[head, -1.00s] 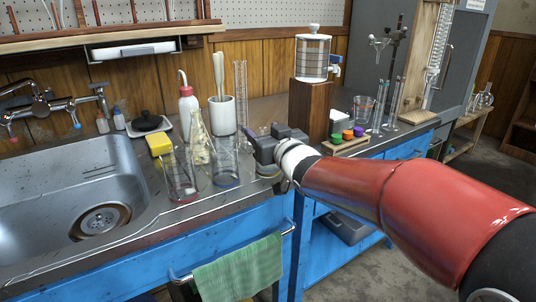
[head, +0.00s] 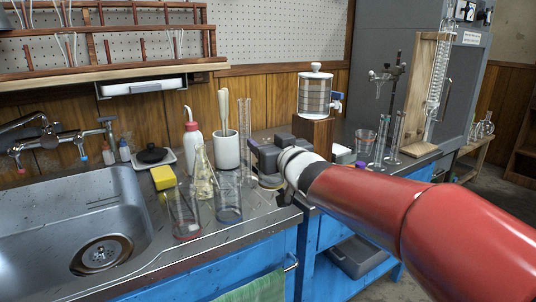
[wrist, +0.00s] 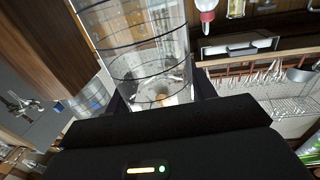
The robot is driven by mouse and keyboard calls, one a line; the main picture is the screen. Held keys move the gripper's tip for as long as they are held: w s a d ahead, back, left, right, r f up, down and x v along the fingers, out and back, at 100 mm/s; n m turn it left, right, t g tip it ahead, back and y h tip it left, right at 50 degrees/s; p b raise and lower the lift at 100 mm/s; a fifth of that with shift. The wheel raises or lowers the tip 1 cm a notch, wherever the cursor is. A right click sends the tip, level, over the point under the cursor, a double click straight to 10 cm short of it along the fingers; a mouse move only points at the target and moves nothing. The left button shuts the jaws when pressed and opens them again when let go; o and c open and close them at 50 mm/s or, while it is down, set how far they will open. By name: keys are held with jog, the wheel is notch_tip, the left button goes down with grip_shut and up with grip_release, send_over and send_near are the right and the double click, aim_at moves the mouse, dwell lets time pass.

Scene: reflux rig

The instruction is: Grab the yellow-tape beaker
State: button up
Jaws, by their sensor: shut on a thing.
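In the wrist view the beaker fills the space between the two dark fingers and shows dark ring lines. The rest is hidden by the gripper and wrist. I cannot clearly tell whether its base touches the counter.
A red-banded beaker (head: 185,216) and a blue-banded beaker (head: 229,198) stand to the left, with a conical flask (head: 203,178) behind. A tall glass cylinder (head: 245,135) stands close to my gripper. The reservoir on its wooden block (head: 313,132) is behind right.

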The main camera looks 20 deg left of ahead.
notch_tip(320, 180, up, 13)
jog(key=p, duration=0.3)
jog(key=shift+r+p, duration=0.15)
jog(key=shift+p, duration=0.15)
